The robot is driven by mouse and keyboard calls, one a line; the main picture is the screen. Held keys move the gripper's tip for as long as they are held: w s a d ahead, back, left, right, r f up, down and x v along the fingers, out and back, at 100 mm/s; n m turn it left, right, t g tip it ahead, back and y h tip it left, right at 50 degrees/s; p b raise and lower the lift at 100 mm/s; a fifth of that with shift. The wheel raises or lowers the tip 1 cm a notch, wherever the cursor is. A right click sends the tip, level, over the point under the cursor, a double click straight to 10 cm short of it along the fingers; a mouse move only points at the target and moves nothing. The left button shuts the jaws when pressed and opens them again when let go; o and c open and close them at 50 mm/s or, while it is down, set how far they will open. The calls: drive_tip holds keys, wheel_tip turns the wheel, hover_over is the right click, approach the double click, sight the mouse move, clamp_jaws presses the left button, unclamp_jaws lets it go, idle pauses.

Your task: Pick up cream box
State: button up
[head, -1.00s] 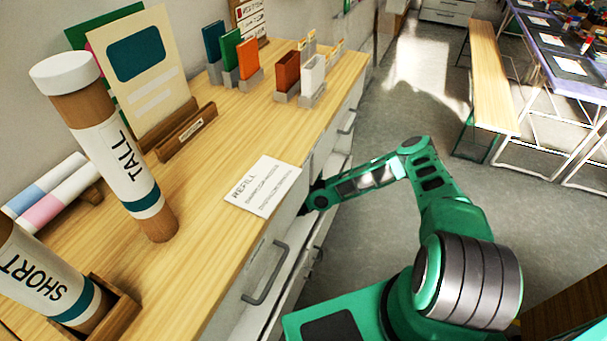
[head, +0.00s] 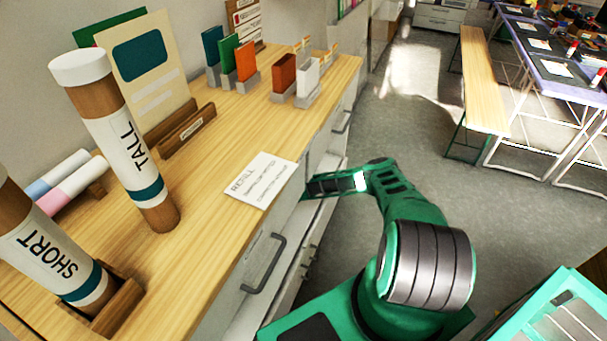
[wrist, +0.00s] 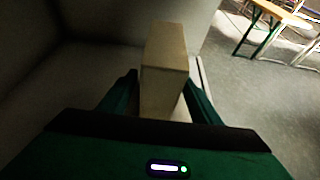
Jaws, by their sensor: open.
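The cream box (wrist: 165,50) stands upright in the wrist view, inside a dim, pale-walled space. My gripper (wrist: 162,92) is open, with one finger on each side of the box's lower near part. I cannot tell whether either finger touches it. In the head view my arm reaches into the cabinet under the wooden counter (head: 215,165), and the gripper and the box are hidden there.
Tall (head: 122,140) and short (head: 50,250) labelled tubes stand on the counter, with a refill card (head: 262,180) near its edge. A drawer handle (head: 266,265) sticks out below. Open floor and a bench (head: 480,80) lie to the right.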

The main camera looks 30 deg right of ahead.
drive_tip(key=shift+x, duration=3.45)
drive_tip(key=c, duration=1.4)
drive_tip(key=shift+r, duration=0.1)
